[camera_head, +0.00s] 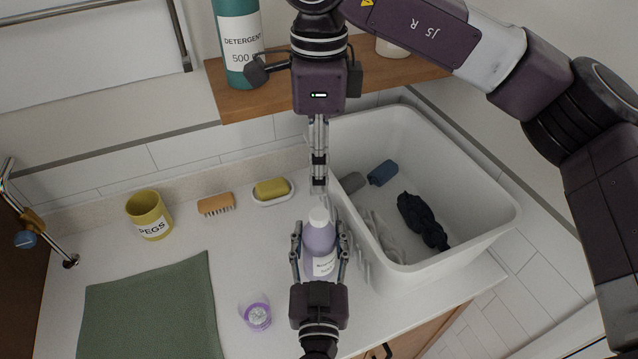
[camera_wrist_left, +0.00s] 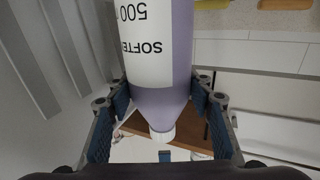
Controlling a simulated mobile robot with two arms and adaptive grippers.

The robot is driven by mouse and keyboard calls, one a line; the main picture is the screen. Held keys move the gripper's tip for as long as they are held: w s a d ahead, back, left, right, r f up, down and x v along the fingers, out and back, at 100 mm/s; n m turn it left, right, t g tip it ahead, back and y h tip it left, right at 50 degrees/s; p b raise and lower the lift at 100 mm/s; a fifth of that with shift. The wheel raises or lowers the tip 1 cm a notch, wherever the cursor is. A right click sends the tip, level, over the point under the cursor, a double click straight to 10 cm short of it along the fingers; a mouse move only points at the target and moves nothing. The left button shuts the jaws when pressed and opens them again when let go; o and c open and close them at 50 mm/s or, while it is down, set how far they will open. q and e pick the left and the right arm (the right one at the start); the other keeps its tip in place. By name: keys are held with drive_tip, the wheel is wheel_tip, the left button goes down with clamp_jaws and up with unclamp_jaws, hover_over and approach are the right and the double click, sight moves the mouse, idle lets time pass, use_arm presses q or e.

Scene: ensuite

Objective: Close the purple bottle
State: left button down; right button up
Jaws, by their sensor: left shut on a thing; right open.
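The purple bottle (camera_head: 318,240) stands upright on the white counter, with a white label and a white top (camera_head: 319,215). My left gripper (camera_head: 320,234) is shut on its body, one finger on each side. The left wrist view shows the bottle (camera_wrist_left: 158,102) upside down between the finger pads, with the white top (camera_wrist_left: 163,135) at its narrow end. I cannot tell whether that top is fully seated. My right gripper (camera_head: 319,187) points down just above the top, open and empty, its fingers overlapping from this angle.
A white basin (camera_head: 470,205) with cloths is close on the right. Behind are soap (camera_head: 272,188), a brush (camera_head: 216,204), a peg pot (camera_head: 149,214) and a shelf (camera_head: 270,104) with detergent (camera_head: 237,40). A green cloth (camera_head: 150,310) lies left.

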idle(0.3)
use_arm(q)
drive_tip(key=c, duration=0.9)
unclamp_jaws()
drive_tip(key=s, duration=1.2)
